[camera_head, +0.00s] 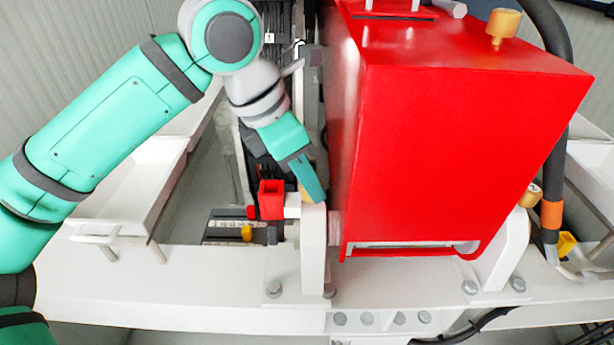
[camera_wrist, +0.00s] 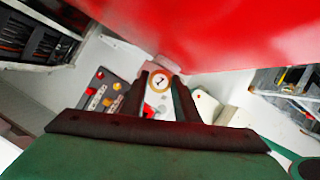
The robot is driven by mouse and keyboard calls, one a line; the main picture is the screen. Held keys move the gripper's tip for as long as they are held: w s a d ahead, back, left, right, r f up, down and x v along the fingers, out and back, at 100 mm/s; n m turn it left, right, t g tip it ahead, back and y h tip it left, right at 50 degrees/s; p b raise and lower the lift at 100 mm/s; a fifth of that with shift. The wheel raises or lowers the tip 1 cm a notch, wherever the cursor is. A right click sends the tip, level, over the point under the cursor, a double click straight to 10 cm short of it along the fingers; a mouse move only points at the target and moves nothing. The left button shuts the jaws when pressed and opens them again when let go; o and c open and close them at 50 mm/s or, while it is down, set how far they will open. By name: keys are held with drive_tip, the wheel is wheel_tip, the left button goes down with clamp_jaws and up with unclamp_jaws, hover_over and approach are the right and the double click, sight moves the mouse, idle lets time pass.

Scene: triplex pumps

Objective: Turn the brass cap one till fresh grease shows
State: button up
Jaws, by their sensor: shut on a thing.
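Brass cap one (camera_wrist: 160,81) shows in the wrist view as a round brass rim around a white face marked "1". It lies between the two fingertips of my gripper (camera_wrist: 160,85), which is shut on it. In the head view my gripper (camera_head: 308,191) points down on the left side of the red pump housing (camera_head: 450,140), above a white upright bracket (camera_head: 314,245). Only a sliver of the brass cap (camera_head: 304,195) shows there beside the green finger; the finger hides the rest. I see no grease in either view.
The red housing's wall stands close on the right of my gripper. A red square part (camera_head: 271,199) sits just left of it. Other brass caps stand on the housing top (camera_head: 503,25) and at its right side (camera_head: 530,195). A white tray (camera_head: 130,190) lies left.

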drive_tip(key=shift+m, duration=0.3)
drive_tip(key=m+g, duration=0.1)
drive_tip(key=m, duration=0.2)
drive_tip(key=shift+w+h, duration=0.2)
drive_tip(key=shift+h, duration=0.1)
drive_tip(key=m+g, duration=0.2)
drive_tip(key=m, duration=0.2)
drive_tip(key=shift+w, duration=0.1)
drive_tip(key=m, duration=0.2)
drive_tip(key=m+g+y, duration=0.1)
drive_tip(key=m, duration=0.1)
drive_tip(key=m+g, duration=0.1)
drive_tip(key=m, duration=0.1)
drive_tip(key=shift+w+m+y, duration=0.25)
drive_tip(key=shift+m+y, duration=0.05)
drive_tip(key=shift+m, duration=0.1)
drive_tip(key=shift+s+d+m+y, duration=0.1)
drive_tip(key=shift+m+y, duration=0.2)
drive_tip(key=shift+m, duration=0.5)
drive_tip(key=shift+m+g, duration=0.3)
drive_tip(key=shift+g, duration=0.1)
drive_tip(key=o, duration=1)
drive_tip(key=shift+o, duration=0.2)
